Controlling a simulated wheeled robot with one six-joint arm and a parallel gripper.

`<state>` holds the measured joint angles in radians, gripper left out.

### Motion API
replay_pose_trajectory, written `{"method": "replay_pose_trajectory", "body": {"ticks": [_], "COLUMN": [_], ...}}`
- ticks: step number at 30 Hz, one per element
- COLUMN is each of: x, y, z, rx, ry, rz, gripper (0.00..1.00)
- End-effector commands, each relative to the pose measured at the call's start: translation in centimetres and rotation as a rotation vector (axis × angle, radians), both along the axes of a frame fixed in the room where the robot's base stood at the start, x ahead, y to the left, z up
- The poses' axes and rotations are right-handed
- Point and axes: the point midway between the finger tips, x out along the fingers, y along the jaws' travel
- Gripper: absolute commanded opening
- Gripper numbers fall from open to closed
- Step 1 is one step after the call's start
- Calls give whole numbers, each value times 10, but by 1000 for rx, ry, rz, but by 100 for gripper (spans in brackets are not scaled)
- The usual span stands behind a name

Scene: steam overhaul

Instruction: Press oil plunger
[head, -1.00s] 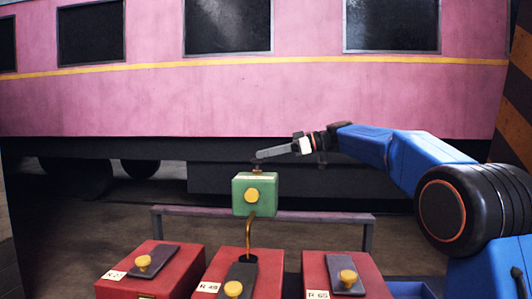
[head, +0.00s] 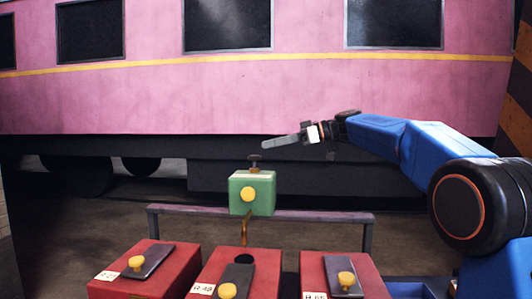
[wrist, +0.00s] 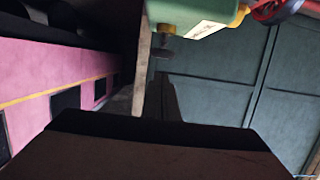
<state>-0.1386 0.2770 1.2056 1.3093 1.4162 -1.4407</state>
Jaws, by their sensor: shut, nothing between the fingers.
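The oil plunger (head: 255,161) is a small dark knob on a short stem on top of a green oil box (head: 251,194) with a yellow knob on its front. A brass spout hangs from the box over the middle red box. My gripper (head: 268,144) is shut and empty, above and slightly right of the plunger, with a gap between them. In the wrist view the gripper fingers (wrist: 162,98) point toward the green box (wrist: 190,15), and the plunger (wrist: 164,54) shows beside the box, apart from the fingers.
Red boxes stand in front: left (head: 120,276), middle (head: 215,274) and right (head: 318,275), each with a dark lid plate and a yellow knob. A rail (head: 320,217) runs behind them. A pink carriage (head: 300,95) fills the back.

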Motion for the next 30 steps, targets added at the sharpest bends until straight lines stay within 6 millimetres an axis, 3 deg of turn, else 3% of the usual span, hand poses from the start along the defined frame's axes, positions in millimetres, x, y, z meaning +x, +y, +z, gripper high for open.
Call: {"method": "replay_pose_trajectory", "body": {"ticks": [6, 12, 30], "x": [-2, -3, -4], "y": [-41, -64, -71], "z": [12, 18, 20], "rx": [1, 1, 2], "ry": [-4, -3, -4], "rz": [-2, 0, 1], "gripper": [0, 0, 0]}}
